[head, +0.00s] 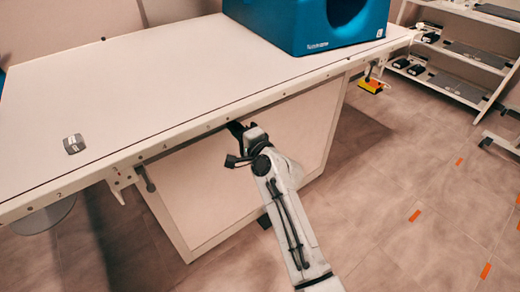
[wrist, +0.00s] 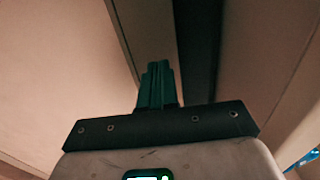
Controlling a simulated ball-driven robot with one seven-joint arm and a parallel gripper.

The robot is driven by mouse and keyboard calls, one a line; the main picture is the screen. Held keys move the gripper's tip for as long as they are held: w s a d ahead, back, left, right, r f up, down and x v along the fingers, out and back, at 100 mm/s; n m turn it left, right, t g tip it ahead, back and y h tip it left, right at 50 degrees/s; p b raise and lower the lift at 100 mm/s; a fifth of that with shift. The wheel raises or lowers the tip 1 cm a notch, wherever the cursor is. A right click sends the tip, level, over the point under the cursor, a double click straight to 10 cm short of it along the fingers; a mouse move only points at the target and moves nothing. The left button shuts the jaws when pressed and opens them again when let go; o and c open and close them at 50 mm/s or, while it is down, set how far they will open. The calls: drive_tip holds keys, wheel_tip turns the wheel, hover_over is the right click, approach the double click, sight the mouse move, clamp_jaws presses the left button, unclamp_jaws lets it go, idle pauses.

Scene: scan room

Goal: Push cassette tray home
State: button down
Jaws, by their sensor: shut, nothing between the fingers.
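My gripper (head: 236,128) is at the front edge of the white table (head: 150,85), just under its numbered rail, in the head view. In the wrist view my gripper's fingers (wrist: 158,72) are dark, pressed together and empty. They point toward a dark strip (wrist: 197,50) between pale panels; whether they touch anything there I cannot tell. I cannot clearly make out the cassette tray in either view; the area under the tabletop is partly hidden by the rail and my arm.
A blue block with a round opening (head: 305,28) stands on the table's far side. A small grey object (head: 74,144) lies at the left. A yellow item (head: 372,86) hangs below the right edge. Shelves (head: 465,45) stand at the right. The floor (head: 430,180) at right is open.

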drive_tip(key=s+d+f+n+g+h+p, duration=0.1)
drive_tip(key=s+d+f+n+g+h, duration=0.15)
drive_tip(key=s+d+f, duration=0.65)
drive_tip(key=s+d+f+n+g+h, duration=0.25)
drive_tip(key=s+d, duration=0.45)
drive_tip(key=s, duration=0.6)
drive_tip(key=s+d+f+n+g+h+p, duration=0.15)
drive_tip(key=s+d+f+n+g, duration=0.3)
drive_tip(key=s+d, duration=0.55)
drive_tip(key=s+d+g+h, duration=0.2)
drive_tip(key=s+d, duration=0.2)
drive_tip(key=s, duration=0.5)
drive_tip(key=s+d+g+h, duration=0.2)
drive_tip(key=s+d, duration=0.1)
drive_tip(key=s, duration=0.7)
wheel_tip(320, 180, up, 16)
drive_tip(key=p, duration=1.5)
drive_tip(key=shift+n, duration=0.45)
drive_tip(key=shift+d+f, duration=0.1)
